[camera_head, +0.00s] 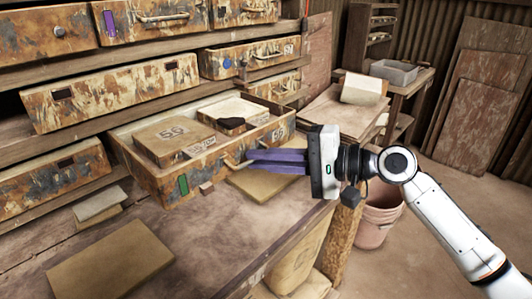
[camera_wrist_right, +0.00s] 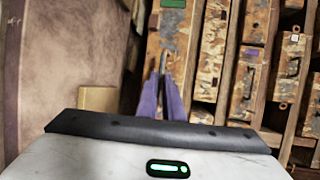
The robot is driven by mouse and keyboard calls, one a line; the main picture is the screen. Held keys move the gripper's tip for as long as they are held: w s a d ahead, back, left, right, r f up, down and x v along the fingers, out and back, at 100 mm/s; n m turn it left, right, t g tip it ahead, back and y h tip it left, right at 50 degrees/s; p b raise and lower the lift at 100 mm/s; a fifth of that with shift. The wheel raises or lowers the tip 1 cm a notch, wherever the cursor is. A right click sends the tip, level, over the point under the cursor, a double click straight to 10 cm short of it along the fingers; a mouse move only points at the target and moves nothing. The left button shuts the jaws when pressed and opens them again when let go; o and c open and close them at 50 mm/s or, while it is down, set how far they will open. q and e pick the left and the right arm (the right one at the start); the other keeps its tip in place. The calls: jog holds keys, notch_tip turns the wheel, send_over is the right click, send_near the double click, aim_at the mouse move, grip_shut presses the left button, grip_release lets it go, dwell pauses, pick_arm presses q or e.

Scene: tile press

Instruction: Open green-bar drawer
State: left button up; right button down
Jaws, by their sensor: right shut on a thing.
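The green-bar drawer (camera_head: 205,178) is a worn wooden drawer with peeling paint. It stands out from the cabinet, and its inside shows from above. Its green bar (camera_head: 183,185) is on the front's left part; the bar also shows at the top of the right wrist view (camera_wrist_right: 173,3). My right gripper (camera_head: 250,161) reaches in from the right, with its purple fingers shut on the drawer's handle (camera_head: 232,165). The handle also shows between the fingertips in the right wrist view (camera_wrist_right: 163,62). My left gripper is not in view.
Inside the drawer lie a box marked 50 (camera_head: 172,138) and a lighter tray with a dark item (camera_head: 231,122). Other drawers (camera_head: 115,92) surround it. A worktop (camera_head: 225,235) below carries flat boards (camera_head: 110,262). A pink bucket (camera_head: 378,215) stands on the floor at right.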

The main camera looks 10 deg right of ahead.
jog(key=shift+s+f, duration=0.15)
jog(key=shift+f, duration=0.1)
jog(key=c, duration=1.9)
grip_release()
jog(key=shift+d, duration=0.1)
jog(key=shift+r, duration=0.15)
jog(key=b+v, duration=0.1)
jog(key=v, duration=0.9)
jog(key=shift+d+b, duration=0.15)
jog(key=shift+b, duration=0.2)
